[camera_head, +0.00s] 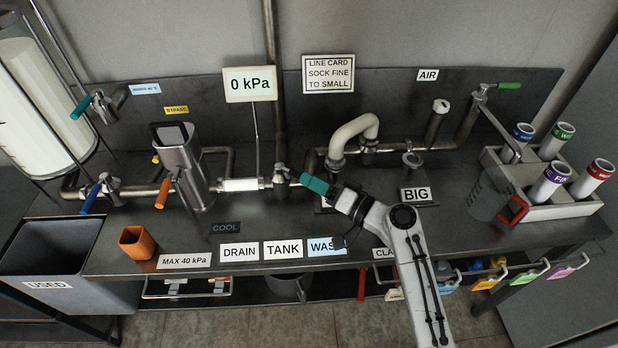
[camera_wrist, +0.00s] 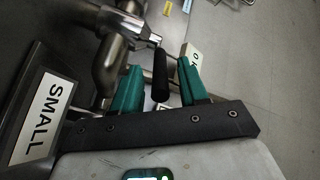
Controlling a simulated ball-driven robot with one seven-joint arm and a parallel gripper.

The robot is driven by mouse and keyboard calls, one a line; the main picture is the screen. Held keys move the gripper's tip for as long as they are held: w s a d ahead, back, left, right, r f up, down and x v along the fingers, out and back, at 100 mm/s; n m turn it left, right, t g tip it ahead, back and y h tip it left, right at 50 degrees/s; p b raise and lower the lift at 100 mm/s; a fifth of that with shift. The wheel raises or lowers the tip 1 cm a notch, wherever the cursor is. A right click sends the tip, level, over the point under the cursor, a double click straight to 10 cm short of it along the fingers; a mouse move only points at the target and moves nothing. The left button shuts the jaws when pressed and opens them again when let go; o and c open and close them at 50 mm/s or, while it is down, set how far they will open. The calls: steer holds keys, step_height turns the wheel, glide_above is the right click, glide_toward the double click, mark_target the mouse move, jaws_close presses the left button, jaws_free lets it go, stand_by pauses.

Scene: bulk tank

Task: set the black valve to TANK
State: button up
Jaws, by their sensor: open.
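The metal valve (camera_head: 283,175) sits on the bench pipe, below the 0 kPa sign. In the wrist view its body (camera_wrist: 122,24) shows with the black handle (camera_wrist: 160,77) pointing toward me. My gripper (camera_head: 308,184) is at the valve's right side in the head view, where the handle is hidden or cannot be made out. In the wrist view the teal jaws (camera_wrist: 159,66) are open, one on each side of the black handle, with gaps showing. The TANK label (camera_head: 283,250) lies on the front bench edge, between DRAIN (camera_head: 239,252) and the partly hidden WASH label (camera_head: 326,247).
A steel vessel (camera_head: 181,165) with an orange handle (camera_head: 163,192) stands left of the valve. A curved pale hose (camera_head: 352,133) rises behind my gripper. The SMALL sign (camera_wrist: 44,112) is close at left in the wrist view. A crate of canisters (camera_head: 560,210) stands at right.

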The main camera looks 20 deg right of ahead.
steer(key=shift+x, duration=0.85)
jaws_close()
